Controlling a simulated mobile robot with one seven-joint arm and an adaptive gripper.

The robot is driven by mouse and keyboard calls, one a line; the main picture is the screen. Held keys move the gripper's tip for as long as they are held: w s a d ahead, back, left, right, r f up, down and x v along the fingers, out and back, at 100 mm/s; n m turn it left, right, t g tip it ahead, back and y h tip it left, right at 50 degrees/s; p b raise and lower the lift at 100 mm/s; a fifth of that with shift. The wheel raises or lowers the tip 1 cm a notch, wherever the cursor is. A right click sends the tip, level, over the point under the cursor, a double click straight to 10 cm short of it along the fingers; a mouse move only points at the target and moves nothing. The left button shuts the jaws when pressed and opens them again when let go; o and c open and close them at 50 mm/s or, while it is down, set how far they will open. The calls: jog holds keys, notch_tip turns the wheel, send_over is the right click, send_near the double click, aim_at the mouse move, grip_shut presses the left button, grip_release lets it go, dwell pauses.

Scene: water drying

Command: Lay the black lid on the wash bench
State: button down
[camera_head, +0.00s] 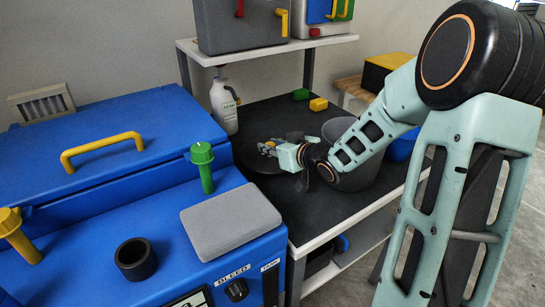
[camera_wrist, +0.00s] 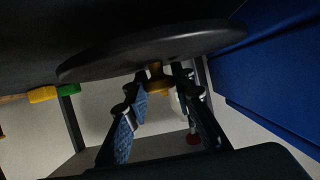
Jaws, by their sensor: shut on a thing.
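The black lid (camera_head: 262,168) is a dark round disc at the left of the black-topped bench (camera_head: 290,215), close to the blue machine. In the wrist view the lid (camera_wrist: 150,48) fills the upper middle, with its yellowish knob (camera_wrist: 156,77) between my fingertips. My gripper (camera_head: 270,148) is shut on that knob; its fingers also show in the wrist view (camera_wrist: 160,88). The lid looks about level, very near the bench top. I cannot tell whether it touches, as dark blends with dark.
A grey bin (camera_head: 352,178) stands on the bench beside my forearm. A white bottle (camera_head: 224,106), a green block (camera_head: 301,94) and a yellow block (camera_head: 318,104) are at the back. The blue machine (camera_head: 120,215) borders the bench on the left. The front bench top is clear.

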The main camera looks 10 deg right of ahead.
jog(key=shift+f+b, duration=0.3)
jog(key=shift+f, duration=0.9)
jog(key=shift+f, duration=0.2)
jog(key=c, duration=1.7)
grip_release()
jog(key=shift+o, duration=0.2)
jog(key=shift+s+d+r, duration=0.1)
jog(key=shift+s+r, duration=0.05)
jog(key=shift+r, duration=0.2)
jog(key=p+v, duration=0.4)
jog(key=v, duration=0.6)
jog(key=shift+s+d+r, duration=0.2)
jog(key=shift+s, duration=0.1)
jog(key=shift+s+d, duration=0.15)
jog(key=shift+s, duration=0.25)
